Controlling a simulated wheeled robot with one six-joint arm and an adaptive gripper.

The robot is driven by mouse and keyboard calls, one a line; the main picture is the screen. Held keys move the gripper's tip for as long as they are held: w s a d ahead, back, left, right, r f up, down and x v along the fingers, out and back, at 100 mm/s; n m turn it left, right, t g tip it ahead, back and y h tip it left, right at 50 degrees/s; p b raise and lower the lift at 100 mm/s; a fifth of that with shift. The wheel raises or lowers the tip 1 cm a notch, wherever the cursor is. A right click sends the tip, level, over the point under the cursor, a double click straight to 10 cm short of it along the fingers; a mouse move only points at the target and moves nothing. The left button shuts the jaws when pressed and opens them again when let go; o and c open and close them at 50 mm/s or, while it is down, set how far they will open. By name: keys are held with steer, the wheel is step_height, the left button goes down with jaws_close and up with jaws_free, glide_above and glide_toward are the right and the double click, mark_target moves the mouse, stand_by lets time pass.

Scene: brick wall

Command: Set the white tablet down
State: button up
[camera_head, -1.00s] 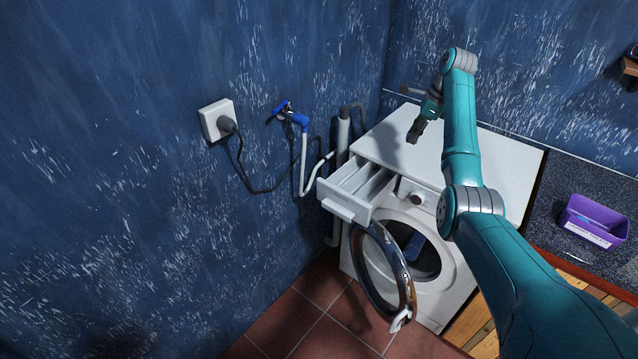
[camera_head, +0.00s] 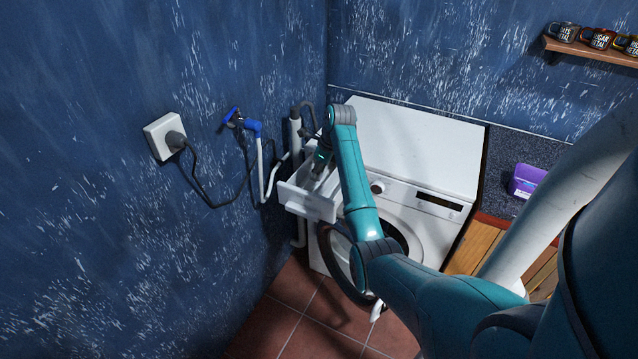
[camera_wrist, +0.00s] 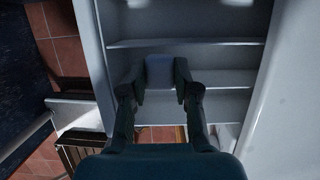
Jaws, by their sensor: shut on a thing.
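The white tablet (camera_wrist: 160,72) shows as a small pale block in the wrist view. My gripper (camera_wrist: 160,78) is shut on it, one finger on each side. The tablet is over the open detergent drawer (camera_head: 308,205), in front of its compartments and dividers in the wrist view. I cannot tell whether it touches the drawer's floor. In the head view my gripper (camera_head: 318,170) points down into the drawer's area, and the tablet is hidden.
The white washing machine (camera_head: 425,160) has its round door (camera_head: 340,262) open below the drawer. A blue tap (camera_head: 250,127) and hoses are on the wall to the left. A purple box (camera_head: 525,181) sits on the dark counter at right. The machine's top is clear.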

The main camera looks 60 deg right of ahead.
mark_target(321, 179)
steer(key=shift+f, duration=2.4)
steer(key=shift+f, duration=0.6)
steer(key=o, duration=0.9)
steer(key=shift+o, duration=0.2)
steer(key=shift+r, duration=0.1)
steer(key=shift+d+r, duration=0.1)
steer(key=shift+r, duration=0.2)
steer(key=v, duration=1.2)
steer(key=shift+r, duration=0.25)
steer(key=shift+s, duration=0.1)
